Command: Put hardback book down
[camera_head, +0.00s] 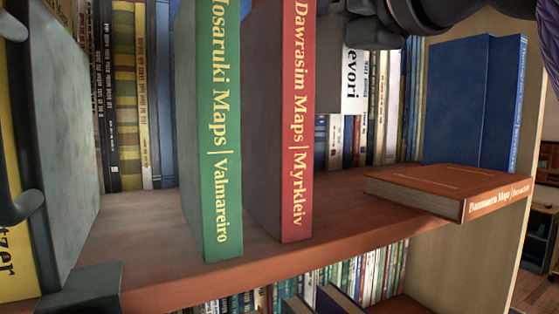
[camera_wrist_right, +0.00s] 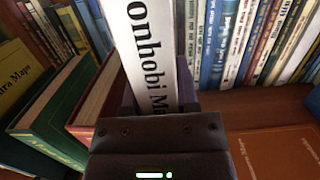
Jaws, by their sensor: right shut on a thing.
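A white hardback book (camera_head: 355,82) with black lettering hangs upright above the shelf in the head view, right of the red book. Its spine (camera_wrist_right: 150,55) also shows in the right wrist view. My right gripper (camera_head: 372,28) is shut on it, covering its upper part. The book's lower end is clear of the shelf board (camera_head: 155,255). A green book (camera_head: 222,150) and a red book (camera_head: 297,130) stand upright to its left. A brown-orange book (camera_head: 440,186) lies flat to its right.
A dark bookend-like piece (camera_head: 80,290) and a grey panel (camera_head: 65,140) stand at the left. A blue book (camera_head: 470,100) stands at the back right, with a row of books behind. Board shows between the red and flat books.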

